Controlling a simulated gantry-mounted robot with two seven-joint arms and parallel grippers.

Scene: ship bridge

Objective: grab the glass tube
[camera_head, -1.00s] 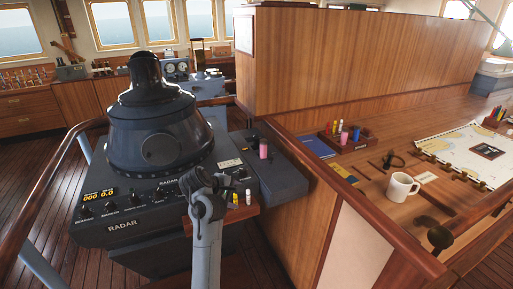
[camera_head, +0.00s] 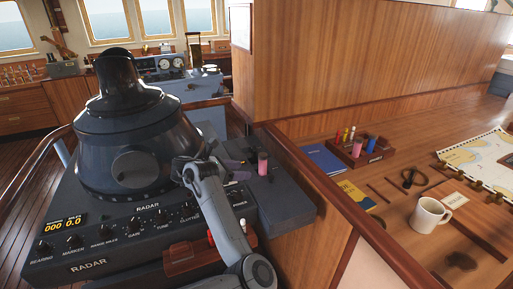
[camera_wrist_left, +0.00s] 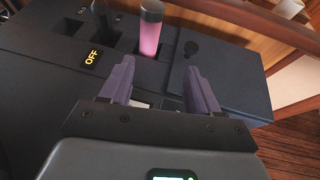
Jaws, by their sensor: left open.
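A pink tube with a dark cap (camera_head: 263,163), which looks to be the glass tube, stands upright in a slot of the dark console beside the radar. It also shows in the left wrist view, at the top middle (camera_wrist_left: 149,34). My left gripper (camera_head: 238,168) is just left of the tube in the head view. In the wrist view its purple fingers (camera_wrist_left: 157,76) are spread and empty. The tube stands beyond the fingertips, roughly in line with the gap between them, not touching. My right gripper is not in view.
The large radar housing (camera_head: 134,140) stands left. On the wooden desk, right, are a rack of coloured tubes (camera_head: 357,154), a white mug (camera_head: 430,215) and a chart (camera_head: 480,158).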

